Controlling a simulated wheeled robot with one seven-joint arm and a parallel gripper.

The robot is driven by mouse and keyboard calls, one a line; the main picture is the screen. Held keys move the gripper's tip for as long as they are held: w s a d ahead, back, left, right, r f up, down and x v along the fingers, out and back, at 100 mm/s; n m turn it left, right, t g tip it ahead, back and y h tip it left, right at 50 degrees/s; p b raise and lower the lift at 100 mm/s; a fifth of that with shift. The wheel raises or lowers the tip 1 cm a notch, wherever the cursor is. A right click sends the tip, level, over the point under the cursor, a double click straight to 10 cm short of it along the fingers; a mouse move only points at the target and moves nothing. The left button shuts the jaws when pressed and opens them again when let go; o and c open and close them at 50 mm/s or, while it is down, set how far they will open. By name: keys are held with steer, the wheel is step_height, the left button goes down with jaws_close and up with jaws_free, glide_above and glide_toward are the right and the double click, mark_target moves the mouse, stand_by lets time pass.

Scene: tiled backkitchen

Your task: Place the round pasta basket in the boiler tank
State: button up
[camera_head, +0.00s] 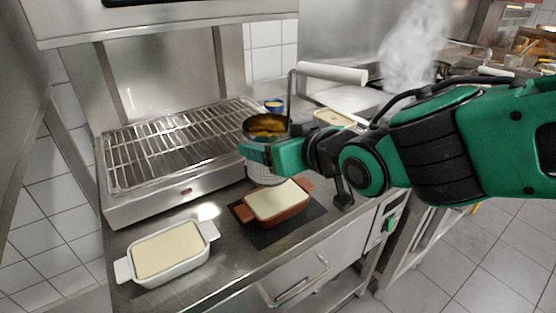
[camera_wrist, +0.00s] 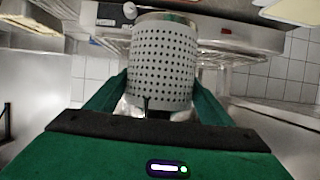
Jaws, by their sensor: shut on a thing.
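The round pasta basket (camera_wrist: 163,62) is a perforated metal cylinder between the two green fingers of my gripper (camera_wrist: 160,95) in the wrist view. My gripper is shut on it. In the head view the basket (camera_head: 262,170) is partly hidden behind my gripper (camera_head: 258,152), and a white handle (camera_head: 332,72) rises above it to the right. It is held above the counter, behind the brown dish. Steam (camera_head: 415,45) rises at the back right, behind my arm, where the boiler tank itself is mostly hidden.
A wire-rack grill (camera_head: 180,145) stands at the left. A white dish (camera_head: 168,252) and a brown dish (camera_head: 277,202) on a dark mat (camera_head: 290,228) are at the counter's front. A cream-filled dish (camera_head: 334,118) and a small blue cup (camera_head: 274,105) stand farther back.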

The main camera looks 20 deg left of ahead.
steer(key=shift+w+d+f, duration=0.15)
steer(key=shift+w+f, duration=0.45)
steer(key=shift+w, duration=0.35)
steer(key=shift+f, duration=1.9)
steer(key=shift+f, duration=0.6)
steer(key=o, duration=1.4)
steer(key=shift+r, duration=0.55)
steer(key=shift+s+d+r, duration=0.2)
steer(key=shift+s+d, duration=0.05)
steer(key=shift+d, duration=0.05)
steer(key=v, duration=0.6)
steer(key=shift+s+d, duration=0.2)
steer(key=shift+d, duration=0.05)
